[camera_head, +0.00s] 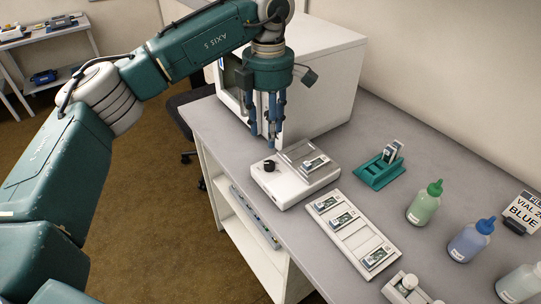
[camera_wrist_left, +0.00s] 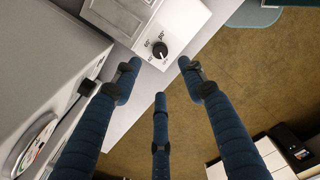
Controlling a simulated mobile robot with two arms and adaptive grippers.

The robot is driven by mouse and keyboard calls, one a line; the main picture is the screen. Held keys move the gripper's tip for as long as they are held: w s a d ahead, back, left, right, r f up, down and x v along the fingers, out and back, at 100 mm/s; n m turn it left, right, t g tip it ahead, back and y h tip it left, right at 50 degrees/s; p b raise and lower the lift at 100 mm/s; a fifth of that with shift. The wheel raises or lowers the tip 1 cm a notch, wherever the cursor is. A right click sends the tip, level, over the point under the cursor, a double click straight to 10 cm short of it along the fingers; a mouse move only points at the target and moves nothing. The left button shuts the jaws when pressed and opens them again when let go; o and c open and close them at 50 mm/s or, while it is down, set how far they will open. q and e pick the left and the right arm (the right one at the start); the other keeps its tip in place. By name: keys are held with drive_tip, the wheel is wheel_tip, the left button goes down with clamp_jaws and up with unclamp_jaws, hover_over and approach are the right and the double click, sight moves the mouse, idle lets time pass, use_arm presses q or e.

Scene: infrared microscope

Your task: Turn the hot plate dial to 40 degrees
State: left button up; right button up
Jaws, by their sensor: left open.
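The hot plate (camera_head: 293,188) is a low white box on the bench, with a slide on its grey top plate. Its black dial (camera_head: 269,165) sits at the left front of its top. My right gripper is out of view.
A large white instrument (camera_head: 320,85) stands behind the hot plate. To the right are a slide tray (camera_head: 350,232), a green slide rack (camera_head: 378,172), a green bottle (camera_head: 424,205) and a blue bottle (camera_head: 470,242). The bench's left edge runs close by the hot plate.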

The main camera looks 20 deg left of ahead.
sight(269, 163)
use_arm(q)
wheel_tip(269, 163, down, 9)
drive_tip(key=shift+d+r+p, duration=0.1)
drive_tip(key=shift+r+p, duration=0.05)
drive_tip(key=shift+p, duration=0.85)
drive_tip(key=shift+f, duration=0.8)
clamp_jaws()
